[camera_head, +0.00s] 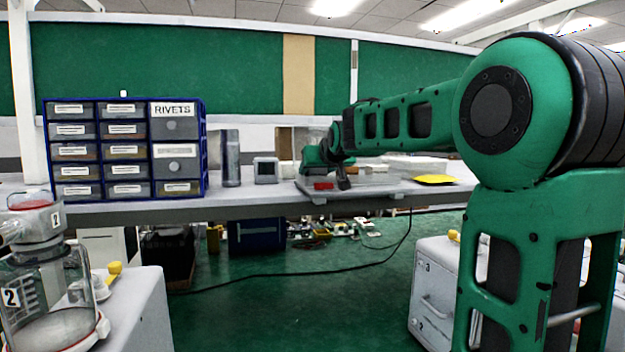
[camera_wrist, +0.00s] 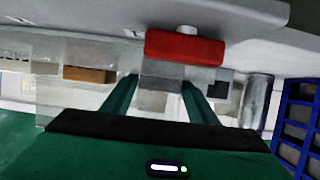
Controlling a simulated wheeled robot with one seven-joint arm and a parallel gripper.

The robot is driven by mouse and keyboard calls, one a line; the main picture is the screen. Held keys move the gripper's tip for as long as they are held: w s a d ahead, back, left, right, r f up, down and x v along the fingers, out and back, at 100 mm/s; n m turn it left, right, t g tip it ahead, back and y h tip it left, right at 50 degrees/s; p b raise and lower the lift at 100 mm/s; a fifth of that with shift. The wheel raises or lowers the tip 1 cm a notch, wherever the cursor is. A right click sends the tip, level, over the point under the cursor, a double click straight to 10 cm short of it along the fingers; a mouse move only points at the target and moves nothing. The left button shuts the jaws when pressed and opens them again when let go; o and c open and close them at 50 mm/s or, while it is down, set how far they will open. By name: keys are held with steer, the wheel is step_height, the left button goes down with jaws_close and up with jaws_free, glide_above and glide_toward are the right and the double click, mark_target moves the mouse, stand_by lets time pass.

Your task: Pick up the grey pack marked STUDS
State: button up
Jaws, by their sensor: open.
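No marking STUDS can be read in either view, so I cannot tell for certain which thing is the grey pack. A small grey box with a dark face (camera_head: 265,170) stands on the bench; it seems to show in the wrist view (camera_wrist: 219,89), right of the fingers. A plain grey block (camera_wrist: 158,98) appears between my fingers in the wrist view, its face unmarked. My gripper (camera_wrist: 160,84) is open, its green fingers apart; in the head view it is over the bench near a red block (camera_head: 323,185). The red block (camera_wrist: 185,48) also shows in the wrist view.
A blue drawer cabinet marked RIVETS (camera_head: 128,150) stands at the bench's left, beside a grey cylinder (camera_head: 231,158). A yellow piece (camera_head: 434,179) lies on the right. A glass canister (camera_head: 45,285) stands front left. The green floor between the grey cabinets is largely clear.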

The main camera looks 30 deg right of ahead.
steer(key=shift+w, duration=0.1)
steer(key=c, duration=0.8)
steer(key=shift+c, duration=0.2)
steer(key=shift+r, duration=0.1)
